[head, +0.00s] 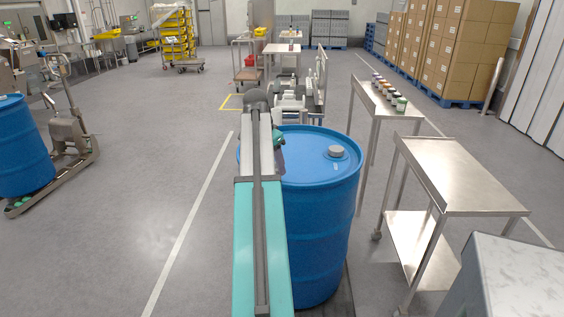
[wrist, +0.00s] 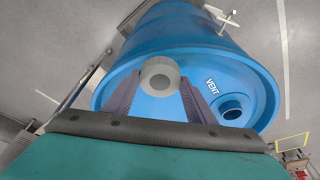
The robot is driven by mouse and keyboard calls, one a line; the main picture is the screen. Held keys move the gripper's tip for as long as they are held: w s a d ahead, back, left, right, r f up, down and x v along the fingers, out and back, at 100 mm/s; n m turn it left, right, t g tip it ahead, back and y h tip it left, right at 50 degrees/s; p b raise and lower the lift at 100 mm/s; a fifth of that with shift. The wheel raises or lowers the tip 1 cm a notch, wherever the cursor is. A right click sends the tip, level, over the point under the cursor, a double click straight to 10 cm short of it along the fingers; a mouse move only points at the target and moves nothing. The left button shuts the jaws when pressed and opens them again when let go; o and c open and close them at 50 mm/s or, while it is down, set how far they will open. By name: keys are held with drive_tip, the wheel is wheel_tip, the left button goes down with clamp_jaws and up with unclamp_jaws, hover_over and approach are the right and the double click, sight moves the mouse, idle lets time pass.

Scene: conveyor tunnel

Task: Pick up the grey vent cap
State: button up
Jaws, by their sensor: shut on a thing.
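An open round hole (wrist: 232,108) marked VENT is in the drum top, to the right of the cap in the wrist view. In the head view the blue drum (head: 320,230) stands upright. Another grey cap (head: 336,151) sits on the drum top at the right.
A bare steel table (head: 465,180) stands right of the drum. Behind it a longer table (head: 385,100) holds several small jars (head: 388,88). A pallet jack (head: 65,130) and another blue drum (head: 20,150) stand at left. The floor between is clear.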

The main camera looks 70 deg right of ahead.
drive_tip(key=shift+w+a, duration=0.3)
drive_tip(key=shift+a, duration=0.55)
drive_tip(key=w+a+n+t, duration=0.3)
drive_tip(key=w+a+n, duration=0.8)
drive_tip(key=w+a, duration=1.5)
drive_tip(key=w+a+f+n+y, duration=0.1)
drive_tip(key=a+n, duration=0.5)
drive_tip(key=a, duration=1.3)
drive_tip(key=w+a+n+t+y, duration=0.1)
drive_tip(key=a+n, duration=0.4)
drive_tip(key=a, duration=1.3)
drive_tip(key=w+y, duration=0.1)
drive_tip(key=w, duration=0.1)
drive_tip(key=shift+w+a+f+n+t, duration=0.3)
drive_tip(key=shift+w+a+f+n, duration=0.05)
drive_tip(key=shift+f+n, duration=0.05)
drive_tip(key=shift+w, duration=0.15)
